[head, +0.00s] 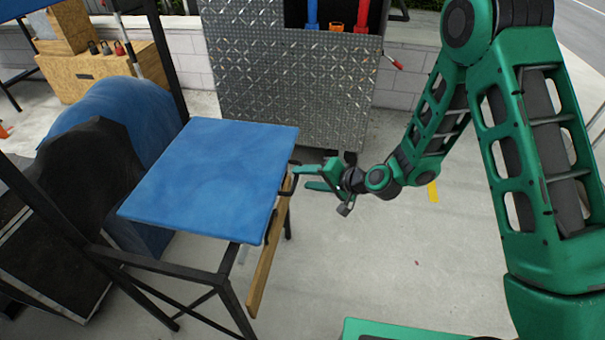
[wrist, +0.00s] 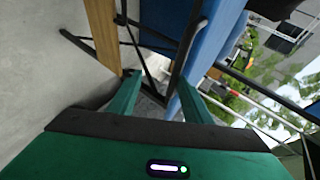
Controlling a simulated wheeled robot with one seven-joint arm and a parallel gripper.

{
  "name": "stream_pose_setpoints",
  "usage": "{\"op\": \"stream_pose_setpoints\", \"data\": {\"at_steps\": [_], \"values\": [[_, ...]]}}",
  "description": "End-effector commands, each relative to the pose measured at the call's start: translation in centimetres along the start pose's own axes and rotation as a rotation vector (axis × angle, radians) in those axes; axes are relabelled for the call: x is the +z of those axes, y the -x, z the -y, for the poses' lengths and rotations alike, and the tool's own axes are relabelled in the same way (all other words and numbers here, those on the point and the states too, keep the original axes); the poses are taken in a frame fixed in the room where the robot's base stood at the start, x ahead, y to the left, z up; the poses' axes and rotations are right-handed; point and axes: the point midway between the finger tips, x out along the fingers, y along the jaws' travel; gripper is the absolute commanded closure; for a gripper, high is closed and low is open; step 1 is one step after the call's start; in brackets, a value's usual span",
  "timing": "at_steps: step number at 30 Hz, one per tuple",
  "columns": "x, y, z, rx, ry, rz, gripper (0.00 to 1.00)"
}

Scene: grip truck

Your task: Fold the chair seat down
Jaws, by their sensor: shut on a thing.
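The chair seat (head: 210,180) is a blue square panel on a black metal frame, left of centre in the head view. It lies about level. My gripper (head: 303,178) is at the seat's right edge, with its green fingers a little apart. In the wrist view, the fingers (wrist: 158,80) sit around the seat's edge, and the blue seat (wrist: 212,45) shows along the right finger. A dark bar lies between and beyond the fingertips. The exact contact is hard to see.
A wooden slat (head: 268,255) hangs below the seat's right edge. Dark and blue covered things (head: 120,120) stand close on the left. A grey metal tool cabinet (head: 285,85) stands behind. The concrete floor (head: 400,260) right of the chair is clear.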

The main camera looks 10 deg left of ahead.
Motion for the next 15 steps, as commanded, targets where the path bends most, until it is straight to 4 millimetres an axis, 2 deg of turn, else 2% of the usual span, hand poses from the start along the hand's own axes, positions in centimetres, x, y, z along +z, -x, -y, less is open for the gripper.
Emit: {"op": "stream_pose_setpoints", "data": {"at_steps": [1, 8, 12, 15], "values": [[0.7, -0.1, -1.1, 0.022, -0.003, 0.015, 0.67], [1.1, 0.7, -0.4, 0.016, 0.007, 0.003, 0.51], [1.3, 1.2, 0.1, 0.013, 0.013, -0.005, 0.63], [1.4, 1.4, 0.2, 0.013, 0.015, -0.007, 0.66]]}}
